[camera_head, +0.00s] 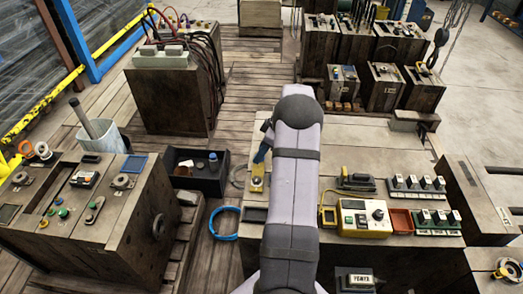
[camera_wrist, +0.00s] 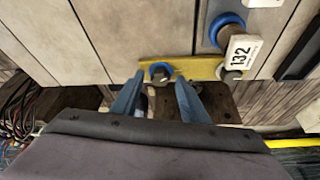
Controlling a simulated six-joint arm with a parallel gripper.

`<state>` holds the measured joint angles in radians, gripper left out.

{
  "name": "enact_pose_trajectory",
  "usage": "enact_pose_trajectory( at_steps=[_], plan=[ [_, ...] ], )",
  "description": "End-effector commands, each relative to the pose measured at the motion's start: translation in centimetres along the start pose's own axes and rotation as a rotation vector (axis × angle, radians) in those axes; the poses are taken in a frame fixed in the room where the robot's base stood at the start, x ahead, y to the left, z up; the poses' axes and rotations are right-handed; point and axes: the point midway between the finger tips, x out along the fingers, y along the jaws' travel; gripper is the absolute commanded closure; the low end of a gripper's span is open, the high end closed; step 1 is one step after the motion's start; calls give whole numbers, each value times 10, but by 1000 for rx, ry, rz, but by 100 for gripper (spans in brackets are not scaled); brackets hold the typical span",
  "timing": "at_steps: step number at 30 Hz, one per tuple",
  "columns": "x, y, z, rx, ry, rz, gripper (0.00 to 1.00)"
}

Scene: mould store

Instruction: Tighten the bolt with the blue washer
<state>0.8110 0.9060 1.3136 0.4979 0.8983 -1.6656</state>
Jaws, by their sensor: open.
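In the wrist view, a bolt with a blue washer (camera_wrist: 160,69) sits at one end of a yellow strip (camera_wrist: 195,69). My gripper (camera_wrist: 160,80) is open, its two blue fingers pointing at this bolt, with the bolt head between their tips in the picture. I cannot tell whether they touch it. A second bolt head (camera_wrist: 232,73) shows near the strip's other end, partly behind a white tag reading 132 (camera_wrist: 243,51). In the head view, my arm hides part of the bench, and a yellow plate (camera_head: 257,184) shows beside my gripper (camera_head: 262,153).
A larger blue ring (camera_wrist: 228,27) lies by the tag. In the head view, a yellow meter box (camera_head: 358,218) and switch blocks (camera_head: 436,220) stand right of my arm.

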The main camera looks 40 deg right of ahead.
Motion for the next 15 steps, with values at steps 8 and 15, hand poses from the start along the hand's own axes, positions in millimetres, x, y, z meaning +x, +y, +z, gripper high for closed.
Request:
enact_pose_trajectory(
  at_steps=[8, 15],
  plan=[
    [1, 0, 0, 0, 0, 1, 64],
    [0, 0, 0, 0, 0, 1, 100]
  ],
)
